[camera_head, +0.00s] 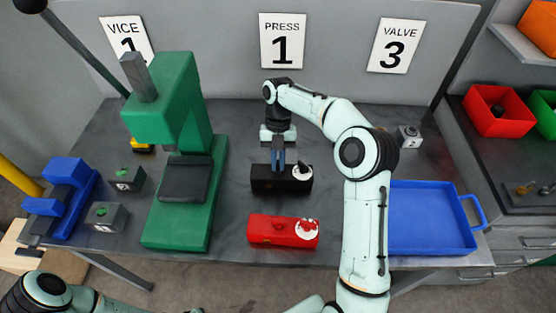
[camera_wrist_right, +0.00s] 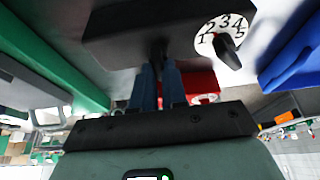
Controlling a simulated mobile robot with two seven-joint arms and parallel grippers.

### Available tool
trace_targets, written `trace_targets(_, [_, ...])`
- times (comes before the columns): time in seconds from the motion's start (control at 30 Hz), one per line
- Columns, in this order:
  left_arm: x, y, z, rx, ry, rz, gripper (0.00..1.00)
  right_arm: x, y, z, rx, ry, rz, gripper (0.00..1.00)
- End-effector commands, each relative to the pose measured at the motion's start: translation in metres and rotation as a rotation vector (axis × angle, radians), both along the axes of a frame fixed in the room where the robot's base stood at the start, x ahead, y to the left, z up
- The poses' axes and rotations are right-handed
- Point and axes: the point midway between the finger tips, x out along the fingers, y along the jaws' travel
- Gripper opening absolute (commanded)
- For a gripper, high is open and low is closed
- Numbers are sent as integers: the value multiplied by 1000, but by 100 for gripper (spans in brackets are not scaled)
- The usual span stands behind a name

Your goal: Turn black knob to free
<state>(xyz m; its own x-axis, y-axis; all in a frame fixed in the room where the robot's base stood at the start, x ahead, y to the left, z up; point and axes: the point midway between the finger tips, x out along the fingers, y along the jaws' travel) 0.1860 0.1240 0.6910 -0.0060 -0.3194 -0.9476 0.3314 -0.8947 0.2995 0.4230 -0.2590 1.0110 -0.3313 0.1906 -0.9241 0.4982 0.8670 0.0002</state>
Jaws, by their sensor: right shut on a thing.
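A black box (camera_head: 268,185) stands on the grey table, with a white round dial (camera_head: 302,175) on its right end and a small black knob (camera_head: 300,169) on that dial. In the right wrist view the dial (camera_wrist_right: 206,39) shows the numbers 1 to 5, and the black knob (camera_wrist_right: 228,52) sits at its lower right. I cannot tell which mark it points at. My right gripper (camera_head: 278,166) is at the box's middle, left of the dial, its blue fingers (camera_wrist_right: 159,80) shut on a narrow dark part of the box. The knob is outside the fingers. My left gripper is out of view.
A red box (camera_head: 270,232) with a similar dial lies in front of the black one. A green press (camera_head: 215,190) stands left, a blue tray (camera_head: 427,250) right. A blue vice (camera_head: 66,190) and small grey blocks (camera_head: 108,216) are at far left.

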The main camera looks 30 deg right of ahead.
Motion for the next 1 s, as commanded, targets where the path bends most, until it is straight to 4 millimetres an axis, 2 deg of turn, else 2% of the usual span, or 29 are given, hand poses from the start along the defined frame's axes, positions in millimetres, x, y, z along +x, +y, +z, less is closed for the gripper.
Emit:
trace_targets(0.27, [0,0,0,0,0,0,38,0,0,0,1,2,2,0])
trace_targets(0.3, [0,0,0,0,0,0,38,0,0,0,1,2,2,22])
trace_targets(0.37, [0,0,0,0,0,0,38,0,0,0,1,2,1,38])
trace_targets(0.73, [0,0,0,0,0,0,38,2,-1,4,0,0,0,38])
trace_targets(1.0, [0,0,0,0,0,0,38,16,-8,41,2,-2,1,38])
